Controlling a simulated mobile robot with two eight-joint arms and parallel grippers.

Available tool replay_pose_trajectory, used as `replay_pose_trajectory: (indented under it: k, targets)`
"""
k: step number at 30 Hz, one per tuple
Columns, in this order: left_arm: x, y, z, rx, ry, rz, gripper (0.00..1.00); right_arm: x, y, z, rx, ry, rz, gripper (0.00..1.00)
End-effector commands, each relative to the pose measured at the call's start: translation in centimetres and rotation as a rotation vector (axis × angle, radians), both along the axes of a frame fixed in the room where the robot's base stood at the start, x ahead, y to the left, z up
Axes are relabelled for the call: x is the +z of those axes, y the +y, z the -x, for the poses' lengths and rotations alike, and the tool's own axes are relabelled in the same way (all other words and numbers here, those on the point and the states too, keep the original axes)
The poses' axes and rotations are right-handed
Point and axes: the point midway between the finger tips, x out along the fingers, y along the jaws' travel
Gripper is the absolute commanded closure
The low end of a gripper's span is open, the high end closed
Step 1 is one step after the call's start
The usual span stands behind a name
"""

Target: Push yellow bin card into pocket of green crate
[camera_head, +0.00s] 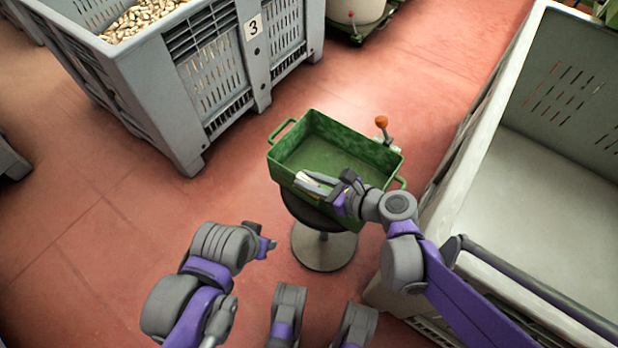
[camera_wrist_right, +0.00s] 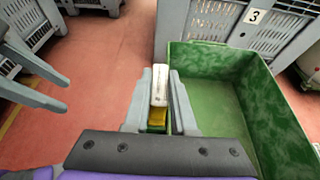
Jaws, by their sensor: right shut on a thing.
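The green crate (camera_head: 335,150) stands open on a round dark stool seat, and its inside looks empty. My right gripper (camera_head: 322,186) is at the crate's near wall, shut on the yellow bin card. In the right wrist view the card's yellow part (camera_wrist_right: 157,118) shows between the fingers (camera_wrist_right: 160,108), with a pale whitish piece (camera_wrist_right: 160,84) beyond it. Whether that piece belongs to the card or the pocket I cannot tell. The pocket is not clearly visible. My left gripper (camera_head: 268,244) is empty, left of the stool; its fingers (camera_wrist_right: 35,75) look apart in the wrist view.
A grey bin numbered 3 (camera_head: 222,75) with corks stands behind left. A large pale grey bin (camera_head: 480,200) is close on the right. An orange-knobbed fitting (camera_head: 381,123) rises behind the crate. The red floor (camera_head: 90,220) at left is clear.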

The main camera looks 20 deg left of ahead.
Motion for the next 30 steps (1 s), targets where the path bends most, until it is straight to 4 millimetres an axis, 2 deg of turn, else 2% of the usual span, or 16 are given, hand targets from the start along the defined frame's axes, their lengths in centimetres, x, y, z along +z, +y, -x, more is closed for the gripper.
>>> replay_pose_trajectory:
  k: [7, 8, 12, 14, 23, 26, 30]
  targets:
    - [-0.3, 0.0, -0.1, 0.0, 0.001, 0.0, 0.5, -0.4, 0.0, 0.0, 0.0, 0.0, 0.0, 1.0]
    - [-0.3, 0.0, -0.1, 0.0, 0.001, 0.0, 0.5, -0.4, 0.0, 0.0, 0.0, 0.0, 0.0, 0.74]
    - [-0.3, 0.0, 0.0, 0.0, 0.0, 0.0, 0.5, -0.4, 0.0, 0.0, 0.0, 0.0, 0.0, 0.49]
    - [-0.3, 0.0, 0.0, 0.0, 0.0, 0.0, 0.5, -0.4, 0.0, 0.0, 0.0, 0.0, 0.0, 0.41]
    - [-0.2, 0.0, 0.0, 0.0, 0.0, 0.0, 0.5, -0.3, -0.1, 0.0, 0.0, 0.0, 0.0, 0.41]
    - [0.0, 0.0, 0.0, 0.0, 0.0, 0.0, 0.5, 0.1, -0.9, 0.3, -0.003, -0.001, 0.001, 0.41]
    - [0.8, 0.0, 0.1, 0.0, -0.002, 0.0, 0.5, 1.1, -3.1, 1.0, -0.005, 0.0, 0.0, 0.41]
